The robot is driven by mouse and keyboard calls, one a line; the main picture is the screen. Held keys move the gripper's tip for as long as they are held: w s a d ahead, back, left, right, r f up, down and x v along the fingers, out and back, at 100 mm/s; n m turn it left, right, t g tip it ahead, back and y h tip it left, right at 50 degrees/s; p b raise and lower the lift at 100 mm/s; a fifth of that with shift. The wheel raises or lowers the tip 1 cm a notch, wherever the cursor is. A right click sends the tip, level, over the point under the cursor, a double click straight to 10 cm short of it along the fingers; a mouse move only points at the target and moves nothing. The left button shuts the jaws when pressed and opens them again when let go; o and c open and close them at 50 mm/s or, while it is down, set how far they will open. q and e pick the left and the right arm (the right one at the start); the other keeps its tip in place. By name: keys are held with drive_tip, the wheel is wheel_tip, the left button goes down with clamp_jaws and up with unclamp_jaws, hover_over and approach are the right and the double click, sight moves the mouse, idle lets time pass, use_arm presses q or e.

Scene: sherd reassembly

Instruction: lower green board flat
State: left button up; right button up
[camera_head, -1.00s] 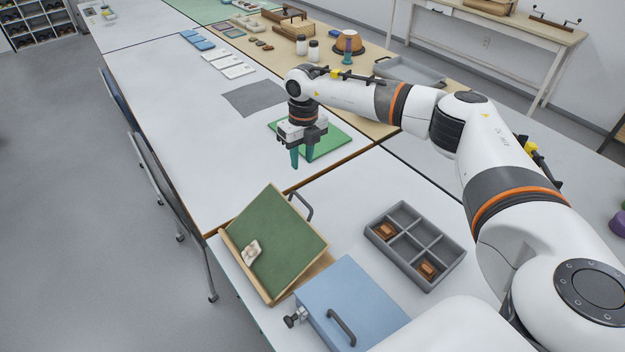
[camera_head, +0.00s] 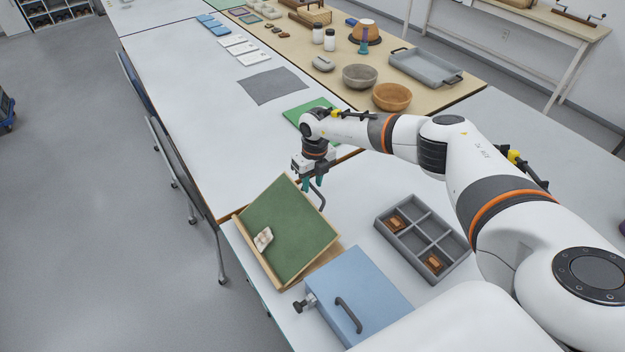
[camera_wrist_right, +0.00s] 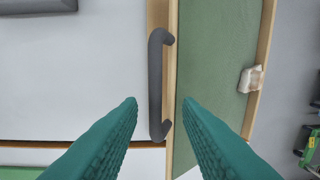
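The green board (camera_head: 290,228) has a wooden frame and stands tilted, its raised edge toward my right gripper (camera_head: 313,184). A dark bar handle (camera_head: 321,196) sits at that raised edge. A pale sherd (camera_head: 263,239) lies near the board's low wooden lip. In the right wrist view, my two teal fingers (camera_wrist_right: 160,101) are apart, with the handle (camera_wrist_right: 155,85) showing in the gap between them; I cannot tell whether they touch it. The green board (camera_wrist_right: 217,70) and the sherd (camera_wrist_right: 250,79) show to the right there. My left gripper is not in view.
A blue box (camera_head: 355,300) with a dark handle stands in front of the board. A grey compartment tray (camera_head: 424,236) with brown pieces lies to the right. A flat green mat (camera_head: 297,112) and a grey cloth (camera_head: 272,86) lie farther back on the white table.

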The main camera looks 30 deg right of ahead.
drive_tip(key=shift+c, duration=0.4)
clamp_jaws()
